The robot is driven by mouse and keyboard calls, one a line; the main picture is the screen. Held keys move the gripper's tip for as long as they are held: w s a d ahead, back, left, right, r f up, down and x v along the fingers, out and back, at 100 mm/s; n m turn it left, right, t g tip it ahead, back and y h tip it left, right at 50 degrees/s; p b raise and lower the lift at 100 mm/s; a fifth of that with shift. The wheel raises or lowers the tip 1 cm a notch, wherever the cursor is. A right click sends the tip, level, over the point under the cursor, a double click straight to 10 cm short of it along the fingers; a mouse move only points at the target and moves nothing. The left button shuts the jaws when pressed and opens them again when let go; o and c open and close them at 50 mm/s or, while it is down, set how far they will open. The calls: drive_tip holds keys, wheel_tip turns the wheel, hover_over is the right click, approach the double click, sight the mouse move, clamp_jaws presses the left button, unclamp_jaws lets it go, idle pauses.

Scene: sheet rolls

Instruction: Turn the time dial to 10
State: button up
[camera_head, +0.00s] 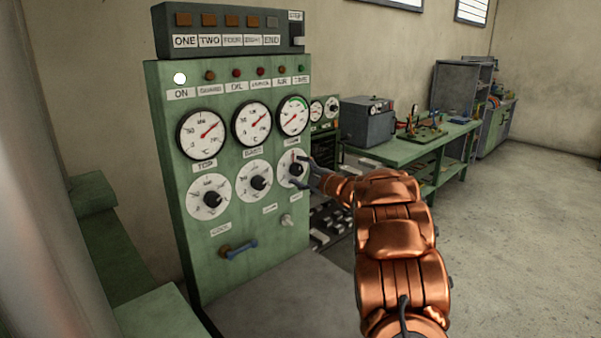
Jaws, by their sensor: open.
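A green control panel (168,240) carries a lower row of three round white dials with black knobs: a left dial (219,187), a middle dial (254,195) and a right dial (285,158). Their small labels are too blurred to read, so I cannot tell by name which is the time dial. My gripper (303,171) is open at the right dial, with its fingers around or beside the knob. I cannot tell whether they touch it. The fingers partly cover the right side of this dial, and its exact setting is too small to read.
Three gauges with red needles (201,133) sit above the dials. A black button box (165,40) tops the panel. A green workbench (452,132) stands behind; the floor at right is clear.

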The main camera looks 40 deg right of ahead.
drive_tip(key=shift+s, duration=0.1)
drive_tip(key=s+d, duration=0.1)
drive_tip(key=s, duration=1)
drive_tip(key=shift+s+d, duration=0.35)
